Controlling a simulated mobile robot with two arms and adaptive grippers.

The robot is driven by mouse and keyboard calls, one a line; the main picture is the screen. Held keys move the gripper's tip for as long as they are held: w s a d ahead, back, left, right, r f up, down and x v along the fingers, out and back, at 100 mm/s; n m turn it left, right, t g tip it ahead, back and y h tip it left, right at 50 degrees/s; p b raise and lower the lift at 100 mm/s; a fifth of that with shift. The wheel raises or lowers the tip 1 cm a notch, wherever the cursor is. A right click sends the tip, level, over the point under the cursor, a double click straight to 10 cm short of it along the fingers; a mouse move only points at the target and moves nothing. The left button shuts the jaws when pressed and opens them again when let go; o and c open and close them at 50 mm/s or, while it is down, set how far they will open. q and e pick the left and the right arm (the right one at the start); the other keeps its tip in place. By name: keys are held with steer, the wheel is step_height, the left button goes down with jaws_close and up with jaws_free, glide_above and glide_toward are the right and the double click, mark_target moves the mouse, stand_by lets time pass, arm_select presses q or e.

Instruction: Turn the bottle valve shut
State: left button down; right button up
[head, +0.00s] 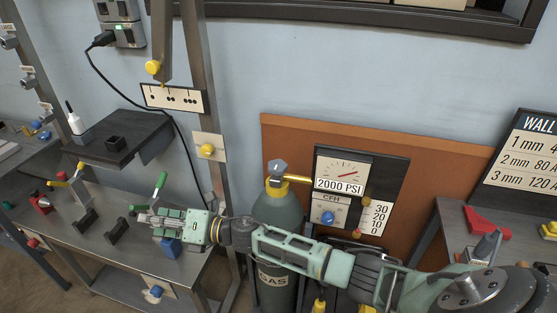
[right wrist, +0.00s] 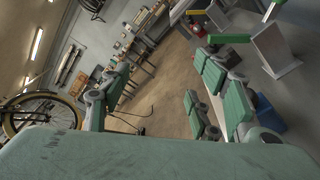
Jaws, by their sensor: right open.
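The grey gas bottle (head: 276,222) stands upright against the orange-brown board, with "GAS" lettered low on it. Its blue-grey valve knob (head: 277,168) sits on top, beside a yellow fitting. My right arm comes in from the right and crosses in front of the bottle's lower part. My right gripper (head: 152,220) is well left of the bottle, over the metal bench, apart from the valve. In the right wrist view the green fingers (right wrist: 160,88) are spread with nothing between them. The valve does not show there. My left gripper is not in view.
The metal bench (head: 105,245) holds clamps, a green-handled lever (head: 161,184) and a blue block (head: 170,248) close to my right gripper. A steel post (head: 210,110) stands between bench and bottle. A gauge panel (head: 388,175) reading 2000 PSI is right of the valve.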

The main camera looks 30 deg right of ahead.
step_height(320, 180, up, 5)
steer(key=a+n+g+y, duration=0.2)
steer(key=n+g, duration=0.4)
steer(key=n, duration=0.5)
step_height(320, 180, up, 11)
steer(key=n+g+h, duration=0.6)
steer(key=n+h, duration=0.9)
steer(key=n, duration=0.2)
glide_above(279, 165)
steer(key=shift+r, duration=0.1)
step_height(279, 165, down, 8)
steer(key=shift+r+p, duration=0.2)
steer(key=shift+p, duration=0.15)
steer(key=shift+c, duration=0.3)
steer(key=shift+w, duration=0.1)
steer(key=c, duration=1)
steer(key=shift+c, duration=0.2)
